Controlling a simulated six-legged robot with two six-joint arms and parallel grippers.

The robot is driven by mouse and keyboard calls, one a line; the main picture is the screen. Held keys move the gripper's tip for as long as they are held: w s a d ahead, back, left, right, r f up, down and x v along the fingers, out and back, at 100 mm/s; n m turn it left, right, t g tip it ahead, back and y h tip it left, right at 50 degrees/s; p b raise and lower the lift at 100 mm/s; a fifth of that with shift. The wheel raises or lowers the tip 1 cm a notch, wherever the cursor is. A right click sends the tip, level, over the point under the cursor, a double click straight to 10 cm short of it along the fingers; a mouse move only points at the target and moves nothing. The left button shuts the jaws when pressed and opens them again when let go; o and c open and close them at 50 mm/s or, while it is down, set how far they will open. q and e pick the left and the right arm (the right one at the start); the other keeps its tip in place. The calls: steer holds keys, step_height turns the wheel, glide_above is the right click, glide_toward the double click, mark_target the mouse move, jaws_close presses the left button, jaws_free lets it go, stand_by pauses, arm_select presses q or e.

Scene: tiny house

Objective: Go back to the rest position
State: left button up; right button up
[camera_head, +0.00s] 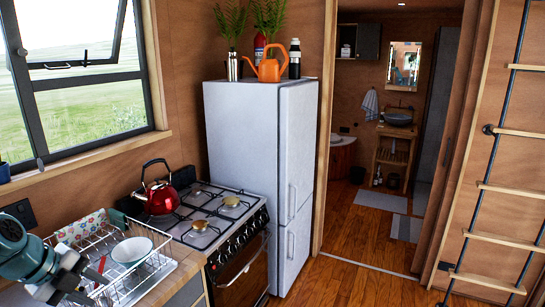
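My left gripper (88,284) is at the lower left, at the end of my teal and grey arm. It is over or in front of the wire dish rack (150,278) on the counter. The picture is too small there to tell whether its fingers are open or shut, and I see nothing clearly held. My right gripper is not in view.
The dish rack holds a white bowl (132,251) and a patterned item. A red kettle (160,198) stands on the gas stove (215,215). A white fridge (250,150) bears an orange watering can (268,68). A ladder (497,187) stands right; wooden floor (345,265) is clear.

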arm_select(q)
steer(key=s+d+f+n+g+b, duration=0.15)
steer(key=d+f+n, duration=0.3)
steer(key=f, duration=0.75)
steer(key=d+f+n+g+b, duration=0.1)
steer(key=d+f+n+b, duration=0.4)
steer(key=f, duration=0.7)
steer(key=s+d+f+n+g, duration=0.1)
steer(key=d+f+n, duration=0.3)
steer(key=d+f, duration=0.55)
steer(key=s+d+f+n+b, duration=0.1)
steer(key=s+d+f+n, duration=0.3)
steer(key=s+f, duration=0.4)
steer(key=s+d+f+n+g+h+b, duration=0.1)
steer(key=s+d+f+n, duration=0.4)
steer(key=s, duration=0.5)
step_height(320, 180, down, 3)
steer(key=shift+d+n+b, duration=0.15)
steer(key=shift+n+b, duration=0.6)
steer(key=shift+n, duration=0.4)
steer(key=shift+g, duration=0.25)
